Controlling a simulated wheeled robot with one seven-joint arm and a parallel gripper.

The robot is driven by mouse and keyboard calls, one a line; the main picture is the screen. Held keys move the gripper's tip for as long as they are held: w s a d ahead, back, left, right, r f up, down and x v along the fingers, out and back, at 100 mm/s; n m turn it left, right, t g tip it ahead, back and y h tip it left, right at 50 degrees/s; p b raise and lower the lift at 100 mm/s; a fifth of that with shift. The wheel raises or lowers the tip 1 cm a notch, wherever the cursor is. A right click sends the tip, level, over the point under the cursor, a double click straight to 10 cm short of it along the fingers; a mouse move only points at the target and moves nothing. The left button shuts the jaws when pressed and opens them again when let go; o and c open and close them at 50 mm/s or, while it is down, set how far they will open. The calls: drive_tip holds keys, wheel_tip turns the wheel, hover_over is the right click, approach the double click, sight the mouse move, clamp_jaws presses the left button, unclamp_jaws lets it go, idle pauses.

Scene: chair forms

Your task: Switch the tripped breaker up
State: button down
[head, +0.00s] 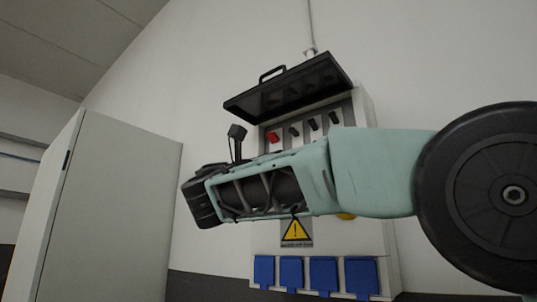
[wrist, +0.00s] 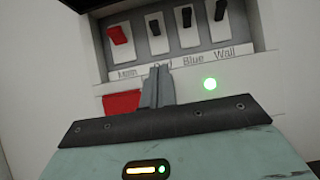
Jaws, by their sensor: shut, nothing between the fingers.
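The breaker box (head: 375,240) hangs on the wall, its dark cover (head: 290,88) raised. Under the cover is a row of switches. The red switch (wrist: 118,35) is at the left; three black switches, the first (wrist: 155,27), second (wrist: 187,17) and third (wrist: 220,10), stand to its right. The red switch also shows in the head view (head: 272,137). I cannot clearly tell which is tripped. My gripper (wrist: 159,70) is shut and empty. Its tips appear just below the label strip, under the first black switch; contact cannot be told.
Several blue socket covers (head: 323,273) line the bottom of the box, under a yellow warning sign (head: 296,231). A grey cabinet (head: 115,210) stands at the left. My arm hides the box's middle.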

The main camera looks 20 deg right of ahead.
sight(294, 134)
drive_tip(key=shift+w+d+r+p, duration=0.45)
drive_tip(key=shift+d+r+p, duration=0.25)
drive_tip(key=shift+r, duration=0.35)
drive_tip(key=shift+w+d+r+p, duration=0.45)
drive_tip(key=shift+r+p, duration=0.3)
drive_tip(key=shift+r, duration=0.3)
drive_tip(key=shift+w+d+r+p, duration=0.4)
drive_tip(key=shift+d+r+p, duration=0.3)
drive_tip(key=shift+r, duration=0.35)
drive_tip(key=shift+a, duration=0.1)
drive_tip(key=shift+r, duration=0.1)
